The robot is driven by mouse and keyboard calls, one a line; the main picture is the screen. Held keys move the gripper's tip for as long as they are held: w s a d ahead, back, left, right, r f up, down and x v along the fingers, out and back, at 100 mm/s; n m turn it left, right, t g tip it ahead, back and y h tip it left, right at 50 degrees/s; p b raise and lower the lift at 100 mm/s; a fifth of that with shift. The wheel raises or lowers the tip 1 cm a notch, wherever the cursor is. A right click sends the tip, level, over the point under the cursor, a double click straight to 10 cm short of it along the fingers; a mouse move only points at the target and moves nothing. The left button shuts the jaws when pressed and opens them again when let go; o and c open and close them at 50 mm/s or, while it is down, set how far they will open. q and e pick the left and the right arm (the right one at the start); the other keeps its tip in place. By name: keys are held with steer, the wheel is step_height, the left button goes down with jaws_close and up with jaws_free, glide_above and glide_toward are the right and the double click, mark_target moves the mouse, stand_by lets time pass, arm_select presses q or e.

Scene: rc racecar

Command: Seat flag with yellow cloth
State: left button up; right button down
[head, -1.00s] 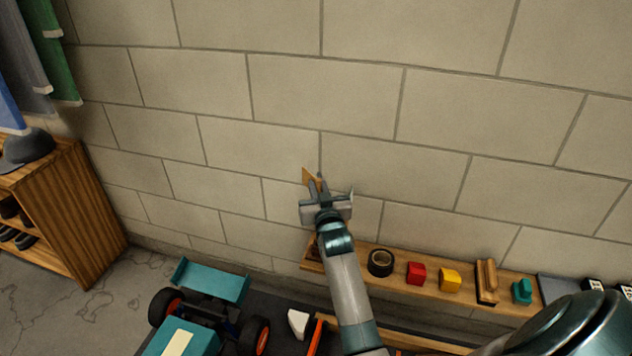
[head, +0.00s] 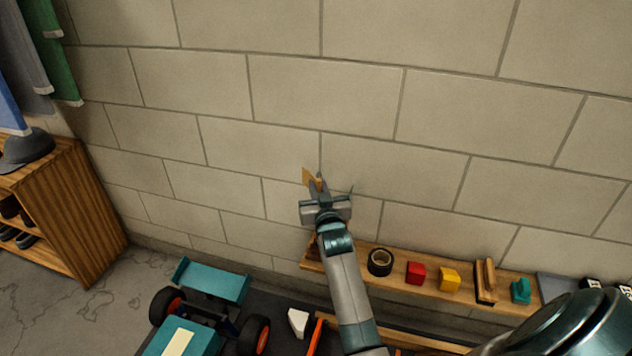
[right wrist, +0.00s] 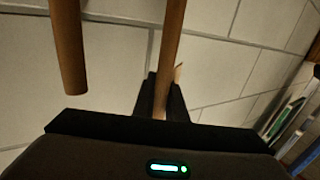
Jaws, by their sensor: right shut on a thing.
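My right gripper (head: 318,187) is raised in front of the block wall, above the left end of the wooden shelf. A small tan-yellow piece (head: 308,176) shows at its fingertips; I take it to be the flag's cloth, though it is tiny and partly hidden. In the right wrist view the black fingers (right wrist: 161,98) are shut on a thin wooden stick (right wrist: 170,45), apparently the flag's pole. A second wooden stick (right wrist: 68,45) hangs down left of it, apart from the fingers. No seat for the flag can be made out. My left gripper is not in view.
The shelf (head: 344,264) holds a tape roll (head: 380,262), a red block (head: 415,273), a yellow block (head: 449,279), a brush-like wooden piece (head: 486,281) and a teal piece (head: 521,291). A teal car (head: 187,340) stands lower left. A wooden cabinet (head: 100,225) is at left.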

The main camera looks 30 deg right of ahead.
arm_select(q)
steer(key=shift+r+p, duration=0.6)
steer(key=shift+p, duration=0.05)
stand_by(1.0)
